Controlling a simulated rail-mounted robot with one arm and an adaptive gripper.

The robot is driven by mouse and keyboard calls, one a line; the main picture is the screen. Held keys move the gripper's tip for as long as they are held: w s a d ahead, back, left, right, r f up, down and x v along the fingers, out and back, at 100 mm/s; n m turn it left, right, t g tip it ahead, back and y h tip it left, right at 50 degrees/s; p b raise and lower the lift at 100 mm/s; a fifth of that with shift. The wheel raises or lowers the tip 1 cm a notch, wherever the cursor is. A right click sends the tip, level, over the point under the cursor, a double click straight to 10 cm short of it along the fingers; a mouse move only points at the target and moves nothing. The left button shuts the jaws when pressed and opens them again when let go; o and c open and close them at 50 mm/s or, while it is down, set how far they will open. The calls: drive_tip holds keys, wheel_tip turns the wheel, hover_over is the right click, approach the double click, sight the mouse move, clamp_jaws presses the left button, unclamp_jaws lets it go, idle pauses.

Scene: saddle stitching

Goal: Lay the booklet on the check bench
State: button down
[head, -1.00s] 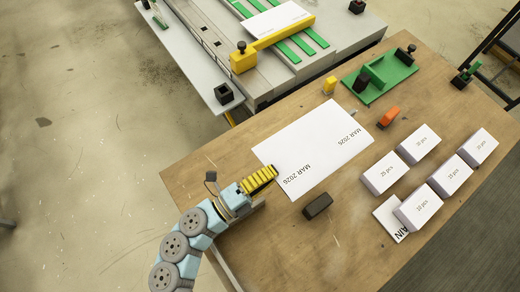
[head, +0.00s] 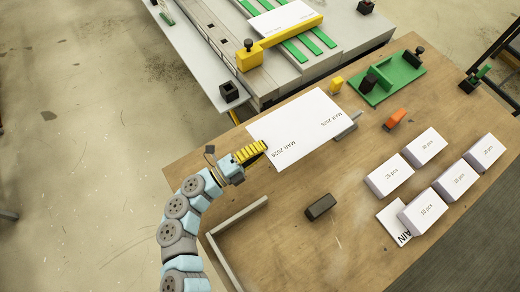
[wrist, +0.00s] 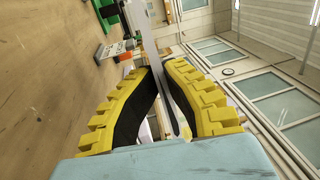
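The booklet (head: 302,128) is a white rectangle with "MAR 2026" printed on it, over the wooden bench top (head: 285,235) in the head view. My gripper (head: 262,148), with yellow ribbed fingers, is at its lower left edge. In the wrist view, the yellow fingers (wrist: 165,112) stand on both sides of the booklet (wrist: 155,50), seen edge-on as a thin pale strip between the black pads. The fingers appear closed on it. I cannot tell how high it is above the bench.
A metal L-shaped stop (head: 238,217) and a dark block (head: 320,207) lie near the front. White boxes (head: 424,147) marked with piece counts stand right. A green fixture (head: 398,76), an orange object (head: 397,118) and a yellow piece (head: 337,83) are behind. The stitching machine (head: 285,65) stands beyond.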

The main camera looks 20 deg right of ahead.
drive_tip(key=f, duration=0.2)
drive_tip(key=w+f, duration=0.1)
drive_tip(key=f, duration=0.1)
drive_tip(key=shift+w+d+f, duration=0.1)
drive_tip(key=shift+w+f, duration=0.1)
drive_tip(key=shift+f, duration=0.15)
drive_tip(key=shift+f+b, duration=0.4)
drive_tip(key=shift+b, duration=0.2)
drive_tip(key=c, duration=1.2)
unclamp_jaws()
drive_tip(key=shift+c, duration=0.2)
drive_tip(key=shift+r, duration=0.15)
drive_tip(key=v, duration=1.2)
drive_tip(key=shift+r, duration=0.2)
